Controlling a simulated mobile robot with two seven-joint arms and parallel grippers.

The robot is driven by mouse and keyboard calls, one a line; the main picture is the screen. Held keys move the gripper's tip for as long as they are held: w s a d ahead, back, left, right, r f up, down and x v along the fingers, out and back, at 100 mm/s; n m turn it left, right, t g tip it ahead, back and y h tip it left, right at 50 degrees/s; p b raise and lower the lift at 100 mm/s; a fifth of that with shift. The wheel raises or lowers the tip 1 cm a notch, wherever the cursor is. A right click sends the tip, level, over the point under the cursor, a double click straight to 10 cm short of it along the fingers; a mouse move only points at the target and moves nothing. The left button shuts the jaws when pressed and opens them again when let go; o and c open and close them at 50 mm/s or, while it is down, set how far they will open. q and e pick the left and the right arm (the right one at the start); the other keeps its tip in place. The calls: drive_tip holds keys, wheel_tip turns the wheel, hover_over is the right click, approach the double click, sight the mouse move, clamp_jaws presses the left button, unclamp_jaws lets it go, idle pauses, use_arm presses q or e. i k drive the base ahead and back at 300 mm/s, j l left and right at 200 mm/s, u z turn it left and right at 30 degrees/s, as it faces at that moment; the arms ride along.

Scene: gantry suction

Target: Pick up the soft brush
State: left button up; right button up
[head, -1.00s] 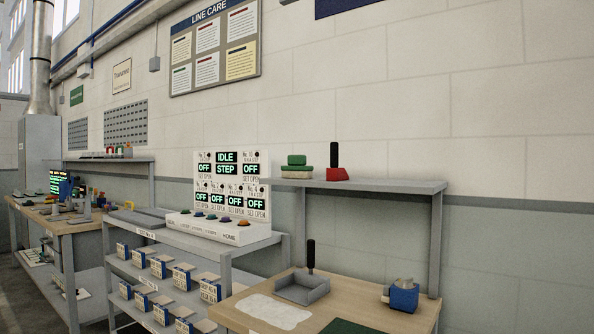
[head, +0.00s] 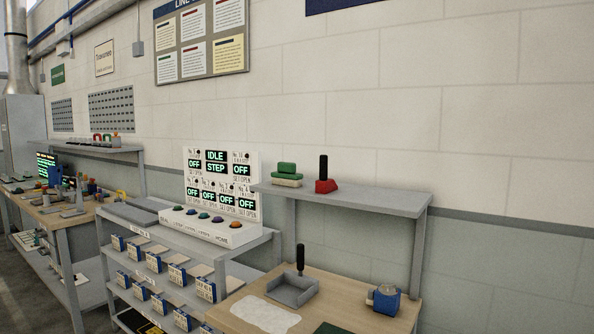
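No brush with visible bristles can be made out. A small red block with an upright black handle (head: 326,184) stands on the grey raised shelf (head: 350,197), and it may be the soft brush. A grey dustpan-like tray (head: 293,291) with an upright black handle lies on the wooden bench below. I cannot tell if a brush lies in it. Neither of my grippers shows in the head view.
Green and pale blocks (head: 287,174) sit left of the red block. A blue holder (head: 384,300) and a white cloth-like patch (head: 266,315) lie on the wooden bench (head: 345,306). A control panel (head: 222,190) and racks of blue bins stand to the left.

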sight(286, 176)
drive_tip(key=j+z, duration=0.1)
drive_tip(key=z, duration=0.35)
drive_tip(key=i+j+z, duration=0.1)
drive_tip(key=z, duration=0.35)
drive_tip(key=j+z, duration=0.15)
drive_tip(key=z, duration=0.3)
drive_tip(key=j+z, duration=0.4)
drive_tip(key=k+j+z, duration=0.15)
drive_tip(key=j+z, duration=0.25)
drive_tip(key=j, duration=0.15)
drive_tip(key=k+j+z, duration=0.1)
drive_tip(key=j, duration=0.25)
drive_tip(key=k+j+z, duration=0.1)
drive_tip(key=j, duration=0.3)
drive_tip(key=k+j+z, duration=0.1)
drive_tip(key=j, duration=0.2)
drive_tip(key=k, duration=0.05)
